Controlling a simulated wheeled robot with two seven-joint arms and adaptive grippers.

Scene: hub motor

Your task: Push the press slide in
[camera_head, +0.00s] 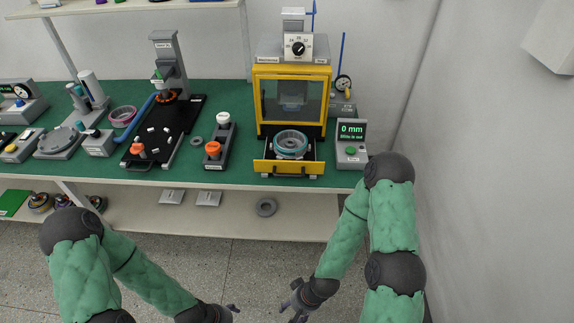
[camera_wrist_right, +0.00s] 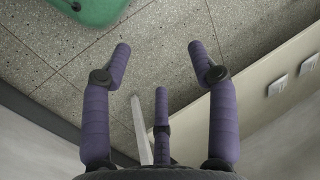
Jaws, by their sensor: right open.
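The yellow press (camera_head: 293,105) stands at the back right of the green bench. Its slide (camera_head: 289,167) is pulled out at the front, with a yellow front edge, and carries a round grey and teal hub part (camera_head: 291,144). The grey display box (camera_head: 351,143) beside it reads "0 mm" and a smaller line that seems to say the slide is out. My right gripper (camera_head: 296,303) is low in front of the bench, well away from the slide; its fingers (camera_wrist_right: 161,60) are spread and empty over the floor. My left gripper (camera_head: 232,308) is at the bottom edge, partly cut off.
A block with orange and white knobs (camera_head: 219,143) stands left of the press. A black fixture (camera_head: 163,130) and several tools fill the bench farther left. A lower shelf (camera_head: 235,219) runs under the bench. The wall is close on the right.

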